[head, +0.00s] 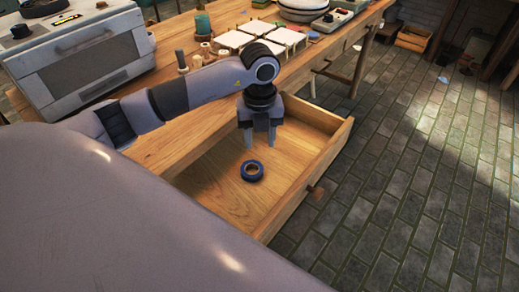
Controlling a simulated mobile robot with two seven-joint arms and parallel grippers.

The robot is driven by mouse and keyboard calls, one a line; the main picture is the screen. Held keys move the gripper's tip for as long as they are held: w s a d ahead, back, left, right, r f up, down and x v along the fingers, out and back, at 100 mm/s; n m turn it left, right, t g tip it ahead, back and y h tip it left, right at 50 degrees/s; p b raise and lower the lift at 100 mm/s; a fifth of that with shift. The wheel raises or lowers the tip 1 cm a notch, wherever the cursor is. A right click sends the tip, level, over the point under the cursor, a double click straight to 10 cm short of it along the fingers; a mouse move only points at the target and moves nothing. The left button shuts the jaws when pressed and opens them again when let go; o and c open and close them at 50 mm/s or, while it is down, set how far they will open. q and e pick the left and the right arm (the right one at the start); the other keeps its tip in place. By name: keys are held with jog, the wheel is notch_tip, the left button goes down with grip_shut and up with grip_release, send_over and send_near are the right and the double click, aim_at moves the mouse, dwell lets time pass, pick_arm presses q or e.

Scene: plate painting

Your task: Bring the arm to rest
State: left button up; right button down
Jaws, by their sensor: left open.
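My left arm comes in from the left and reaches over a pulled-out wooden drawer (208,177). My left gripper (260,145) points down over the drawer, with its two fingers apart and nothing between them. A dark blue ring, like a roll of tape (252,171), lies on the drawer floor just below the fingertips and apart from them. My right gripper is not in view.
The wooden workbench (180,140) holds a grey oven-like machine (85,60), white tiles (262,32) and a dark green cylinder (202,24). A wooden crate (412,40) stands on the floor at the back right. The brick floor (420,170) right of the drawer is clear.

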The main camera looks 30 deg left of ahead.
pick_arm(q)
notch_tip(320, 180, up, 2)
jog(key=shift+r, duration=0.1)
dwell(0.6)
